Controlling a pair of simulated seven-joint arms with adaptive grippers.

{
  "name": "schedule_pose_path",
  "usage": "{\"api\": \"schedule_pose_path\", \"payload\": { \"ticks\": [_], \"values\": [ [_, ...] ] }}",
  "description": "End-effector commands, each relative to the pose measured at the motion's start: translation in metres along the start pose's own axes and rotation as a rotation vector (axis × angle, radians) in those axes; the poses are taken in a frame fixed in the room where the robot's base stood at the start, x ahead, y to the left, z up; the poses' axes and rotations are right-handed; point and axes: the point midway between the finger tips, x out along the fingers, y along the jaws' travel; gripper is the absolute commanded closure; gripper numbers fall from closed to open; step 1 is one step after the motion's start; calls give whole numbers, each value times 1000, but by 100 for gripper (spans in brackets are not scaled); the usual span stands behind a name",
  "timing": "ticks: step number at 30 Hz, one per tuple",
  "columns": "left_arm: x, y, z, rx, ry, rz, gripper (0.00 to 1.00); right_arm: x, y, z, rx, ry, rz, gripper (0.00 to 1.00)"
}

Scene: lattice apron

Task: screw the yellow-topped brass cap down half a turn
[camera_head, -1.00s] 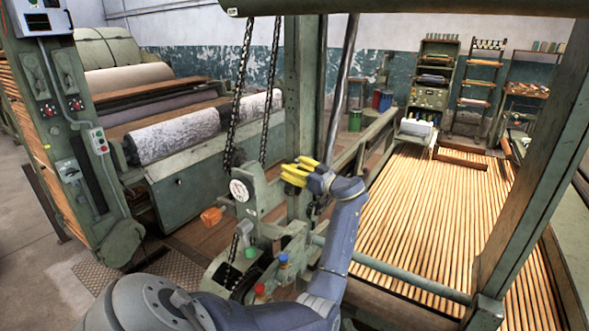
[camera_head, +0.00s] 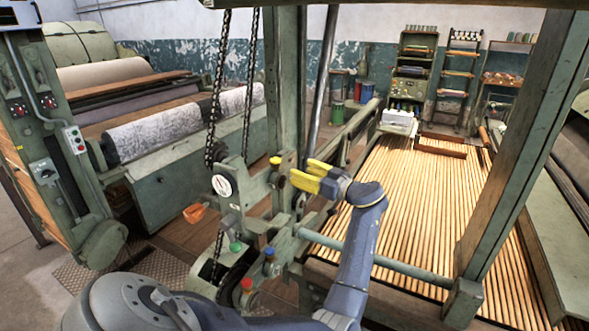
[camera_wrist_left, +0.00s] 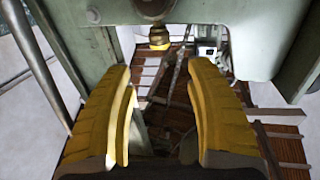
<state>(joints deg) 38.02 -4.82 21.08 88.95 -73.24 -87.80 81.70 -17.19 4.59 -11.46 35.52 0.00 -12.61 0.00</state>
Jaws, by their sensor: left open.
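The yellow-topped brass cap (camera_head: 275,160) sits on the green machine frame, just left of my left gripper's fingertips in the head view. In the left wrist view the cap (camera_wrist_left: 159,38) shows its yellow top and brass body, beyond the fingertips and centred between them. My left gripper (camera_head: 300,171) has yellow fingers that point left towards the cap. The fingers are open and empty, with a clear gap between them in the left wrist view (camera_wrist_left: 159,68). They appear apart from the cap. My right gripper is not in view.
Green (camera_head: 235,247), blue (camera_head: 269,251) and red (camera_head: 246,284) caps sit lower on the machine. A hanging chain (camera_head: 217,100) and a green post (camera_head: 285,80) stand near the gripper. A slatted wooden bed (camera_head: 400,200) lies to the right.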

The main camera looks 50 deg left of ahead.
Motion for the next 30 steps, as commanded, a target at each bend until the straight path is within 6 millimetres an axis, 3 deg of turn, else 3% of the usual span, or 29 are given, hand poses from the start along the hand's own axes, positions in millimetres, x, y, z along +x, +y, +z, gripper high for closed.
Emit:
{"api": "schedule_pose_path", "payload": {
  "ticks": [14,16,18,22,26,30],
  "values": [
    [-9,0,0,0,0,-1,44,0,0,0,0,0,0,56],
    [-9,0,-2,-2,0,-1,49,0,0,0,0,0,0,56],
    [-9,2,-7,-11,0,-1,57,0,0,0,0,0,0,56],
    [-6,7,-28,-49,-6,-6,57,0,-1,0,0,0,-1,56],
    [0,24,-43,-56,-32,-13,57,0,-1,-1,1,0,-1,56],
    [7,47,-44,-12,-80,-49,57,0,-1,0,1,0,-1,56]
  ]
}}
